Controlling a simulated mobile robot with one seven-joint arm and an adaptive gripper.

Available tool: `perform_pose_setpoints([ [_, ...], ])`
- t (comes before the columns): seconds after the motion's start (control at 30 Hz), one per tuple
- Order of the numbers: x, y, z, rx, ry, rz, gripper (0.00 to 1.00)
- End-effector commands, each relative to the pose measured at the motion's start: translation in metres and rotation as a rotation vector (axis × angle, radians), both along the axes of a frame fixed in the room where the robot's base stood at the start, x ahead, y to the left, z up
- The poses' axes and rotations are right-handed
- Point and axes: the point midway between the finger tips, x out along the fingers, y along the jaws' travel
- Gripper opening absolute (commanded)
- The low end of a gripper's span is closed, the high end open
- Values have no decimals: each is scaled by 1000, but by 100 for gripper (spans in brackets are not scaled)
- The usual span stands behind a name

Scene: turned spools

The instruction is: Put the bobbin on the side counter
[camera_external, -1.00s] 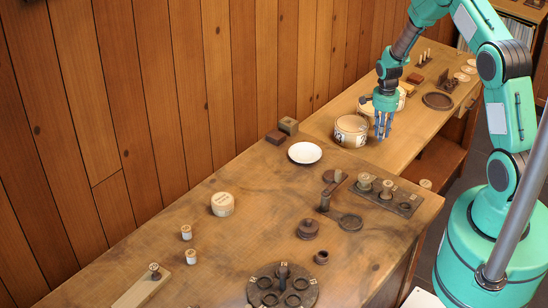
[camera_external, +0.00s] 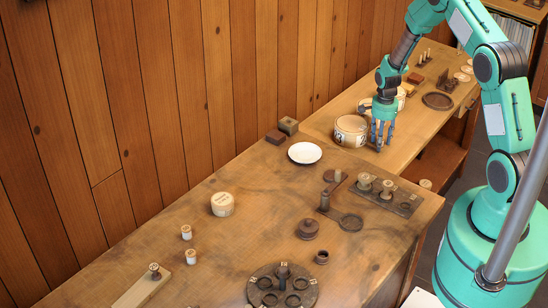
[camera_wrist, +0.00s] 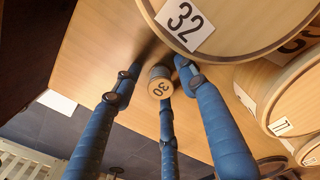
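In the wrist view a small round bobbin (camera_wrist: 160,82) with a tan end marked 30 sits between the blue fingers of my gripper (camera_wrist: 160,70). Gaps show between the side fingers and the bobbin, so the gripper looks open around it. In the external view my gripper (camera_external: 381,138) points down at the far counter (camera_external: 412,135), just right of a round drum (camera_external: 351,130) marked 32; the bobbin is hidden there by the fingers. The near counter (camera_external: 150,245) adjoins the far one. Which one is the side counter is not marked.
On the near counter stand a white plate (camera_external: 305,153), a dark peg board (camera_external: 385,195), a round dark tray (camera_external: 283,290) with cups and a peg, and small pale spools (camera_external: 186,232). A dark round dish (camera_external: 437,101) lies on the far counter. Bare wood lies around the near counter's middle.

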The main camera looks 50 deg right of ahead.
Motion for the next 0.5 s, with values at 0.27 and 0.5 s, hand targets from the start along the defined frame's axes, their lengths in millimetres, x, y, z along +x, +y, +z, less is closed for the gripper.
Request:
perform_pose_setpoints([
  [0.27, 0, 0, 1, 0, 0, 0, 42],
  [0.5, 1, 0, 11, -1, -2, 0, 42],
])
